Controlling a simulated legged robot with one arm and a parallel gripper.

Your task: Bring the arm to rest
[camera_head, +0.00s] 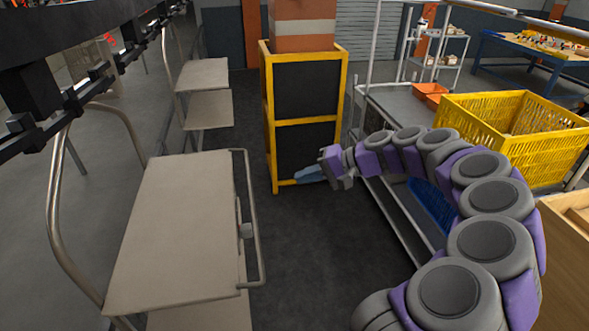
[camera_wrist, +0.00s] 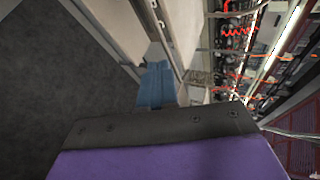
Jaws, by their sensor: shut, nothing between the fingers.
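My gripper (camera_head: 309,174) is at the end of my purple and grey arm, which reaches out from the lower right and curves over to the left in the head view. Its blue fingers are shut with nothing between them, and they point left over the dark floor, in front of the yellow-framed black cabinet (camera_head: 308,90). In the wrist view the blue fingers (camera_wrist: 155,84) lie side by side beyond the dark wrist plate.
A trolley with flat shelves (camera_head: 180,230) stands at the left. At the right, a metal cart (camera_head: 395,105) and a yellow crate (camera_head: 505,125) are close to my arm. A wooden box (camera_head: 570,235) is at the right edge. The dark floor (camera_head: 320,260) between trolley and arm is clear.

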